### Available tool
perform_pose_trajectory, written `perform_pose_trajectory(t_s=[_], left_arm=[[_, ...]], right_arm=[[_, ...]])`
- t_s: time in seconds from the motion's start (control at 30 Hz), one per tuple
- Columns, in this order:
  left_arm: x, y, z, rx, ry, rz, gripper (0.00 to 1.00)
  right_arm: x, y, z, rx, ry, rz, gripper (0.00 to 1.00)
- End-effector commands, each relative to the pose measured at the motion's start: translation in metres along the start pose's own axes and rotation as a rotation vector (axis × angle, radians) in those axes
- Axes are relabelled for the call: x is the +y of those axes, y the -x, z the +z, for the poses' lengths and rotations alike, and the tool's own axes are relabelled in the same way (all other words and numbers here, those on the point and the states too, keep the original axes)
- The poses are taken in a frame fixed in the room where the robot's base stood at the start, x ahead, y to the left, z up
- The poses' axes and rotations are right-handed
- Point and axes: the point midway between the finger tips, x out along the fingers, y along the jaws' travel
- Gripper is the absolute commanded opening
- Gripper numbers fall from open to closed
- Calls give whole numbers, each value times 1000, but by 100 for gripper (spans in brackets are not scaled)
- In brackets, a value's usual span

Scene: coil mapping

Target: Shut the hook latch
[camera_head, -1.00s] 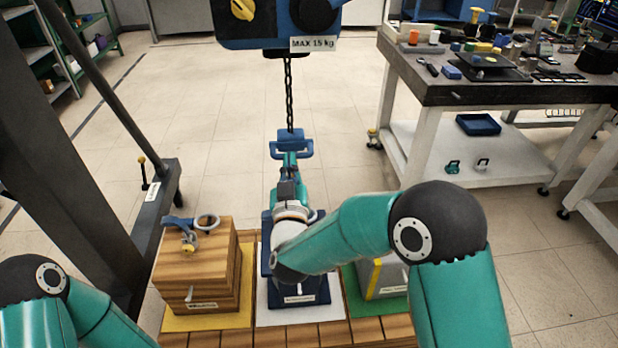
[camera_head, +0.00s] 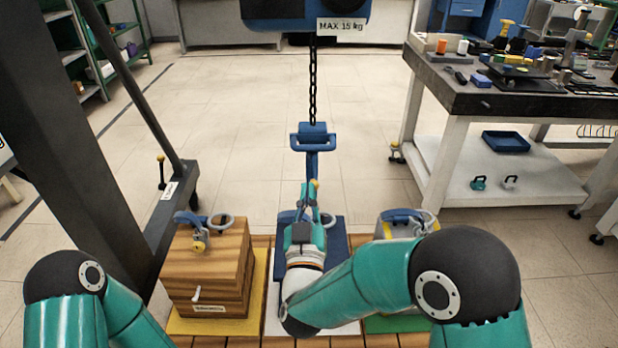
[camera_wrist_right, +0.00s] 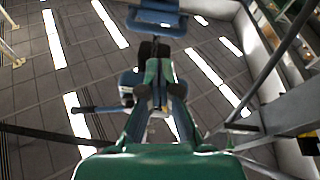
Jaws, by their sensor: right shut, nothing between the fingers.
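The blue hook block (camera_head: 312,140) hangs on a dark chain in the middle of the head view, with a blue shank below it. My right gripper (camera_head: 312,190) is just below the block, its fingers shut with nothing between them. A small yellow tip (camera_head: 315,183) shows at the fingers; I cannot tell whether they touch it. In the right wrist view the blue block (camera_wrist_right: 157,18) is at the top, beyond my right fingertips (camera_wrist_right: 157,66). The hook's lower part and its latch are mostly hidden, so the latch's state is unclear. My left gripper is out of frame.
A wooden box (camera_head: 215,265) with a blue-and-grey fitting on top stands left. A dark blue box (camera_head: 337,240) is behind my right gripper, and a grey box (camera_head: 396,229) is to the right. A cluttered workbench (camera_head: 450,98) stands at the back right. Open floor lies behind.

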Motion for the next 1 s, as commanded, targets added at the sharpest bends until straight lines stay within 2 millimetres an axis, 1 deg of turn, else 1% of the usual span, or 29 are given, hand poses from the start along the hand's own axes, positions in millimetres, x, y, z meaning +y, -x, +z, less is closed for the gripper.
perform_pose_trajectory(t_s=[0.03,0.1,0.2,0.33,0.87,0.93,1.0], left_arm=[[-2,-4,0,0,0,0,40],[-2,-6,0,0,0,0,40],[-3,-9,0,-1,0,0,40],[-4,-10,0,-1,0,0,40],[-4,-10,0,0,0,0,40],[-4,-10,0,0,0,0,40],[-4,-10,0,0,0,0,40]], right_arm=[[-4,8,10,-1,1,-4,0],[-7,16,18,0,0,-5,0],[-9,24,27,0,-1,-5,0],[-10,30,32,2,-2,-3,0],[-10,31,33,3,-3,-4,0],[-7,30,36,-1,-1,2,0],[2,26,42,-12,6,19,0]])
